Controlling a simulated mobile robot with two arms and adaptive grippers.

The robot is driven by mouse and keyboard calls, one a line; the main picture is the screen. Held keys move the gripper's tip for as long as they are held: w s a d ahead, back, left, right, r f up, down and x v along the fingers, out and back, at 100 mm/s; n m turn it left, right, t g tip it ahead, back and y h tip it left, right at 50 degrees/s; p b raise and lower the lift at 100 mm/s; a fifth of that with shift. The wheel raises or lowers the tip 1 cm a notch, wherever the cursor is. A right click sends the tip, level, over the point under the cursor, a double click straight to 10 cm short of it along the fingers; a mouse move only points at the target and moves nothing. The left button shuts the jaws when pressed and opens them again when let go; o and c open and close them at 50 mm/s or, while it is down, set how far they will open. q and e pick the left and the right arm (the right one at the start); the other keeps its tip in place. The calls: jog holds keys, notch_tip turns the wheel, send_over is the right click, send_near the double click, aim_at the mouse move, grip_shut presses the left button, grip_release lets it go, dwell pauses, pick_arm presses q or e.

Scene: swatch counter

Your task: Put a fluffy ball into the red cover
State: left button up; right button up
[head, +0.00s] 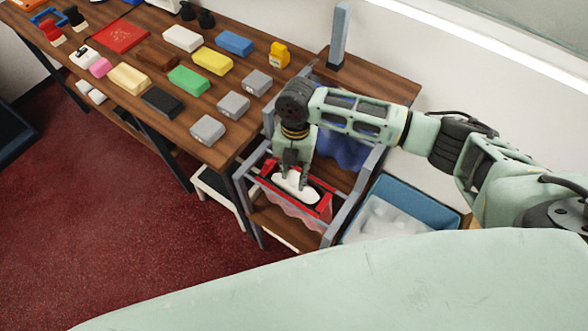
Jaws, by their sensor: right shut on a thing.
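The red cover (323,207) hangs open in a grey rack beside the wooden counter, in the middle of the head view. Its red rim forms a rectangle with pale pink cloth below. My right gripper (293,182) points down over the cover's opening and is shut on a white fluffy ball (297,190). The ball looks squeezed and elongated, within the outline of the red rim. I cannot tell how deep it sits. More white fluffy balls (385,222) lie in a blue bin to the right. My left gripper is not in view.
The blue bin (420,195) stands right of the rack (345,222). The wooden counter (225,148) at upper left holds several coloured blocks, including a yellow one (213,61) and a green one (188,80). A grey post (339,35) stands behind the rack. A white stool (212,187) is under the counter.

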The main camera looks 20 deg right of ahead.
jog(key=shift+f, duration=0.15)
dwell(0.7)
jog(key=o, duration=0.8)
jog(key=shift+o, duration=0.3)
jog(key=o, duration=0.5)
notch_tip(320, 180, up, 6)
jog(key=p, duration=0.6)
jog(key=shift+p, duration=0.3)
